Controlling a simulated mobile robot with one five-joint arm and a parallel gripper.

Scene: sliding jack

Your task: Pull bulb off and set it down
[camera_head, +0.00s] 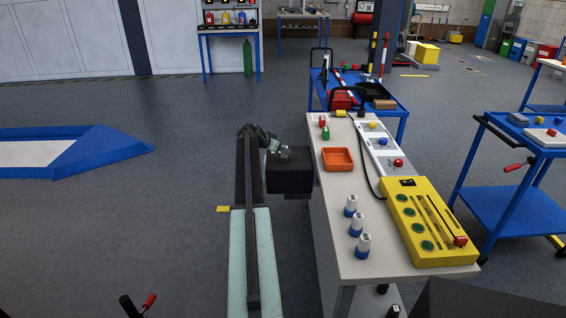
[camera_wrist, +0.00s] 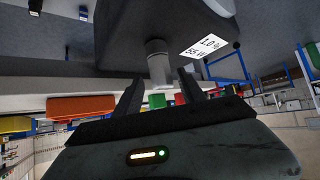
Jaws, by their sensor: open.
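In the wrist view a grey cylindrical bulb (camera_wrist: 158,62) sticks out of a large dark housing (camera_wrist: 120,35). My gripper (camera_wrist: 160,76) is open, with one dark finger on each side of the bulb's free end. Whether either finger touches the bulb is hard to tell. In the head view my gripper (camera_head: 276,147) is small and close to a black box-shaped housing (camera_head: 290,178) at the left edge of the bench; the bulb cannot be made out there.
The bench (camera_head: 335,255) holds an orange tray (camera_head: 338,168), several blue-and-white cylinders (camera_head: 363,242) and a yellow panel (camera_head: 430,220). Bare bench top lies between tray and cylinders. Open floor (camera_head: 150,220) is to the left.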

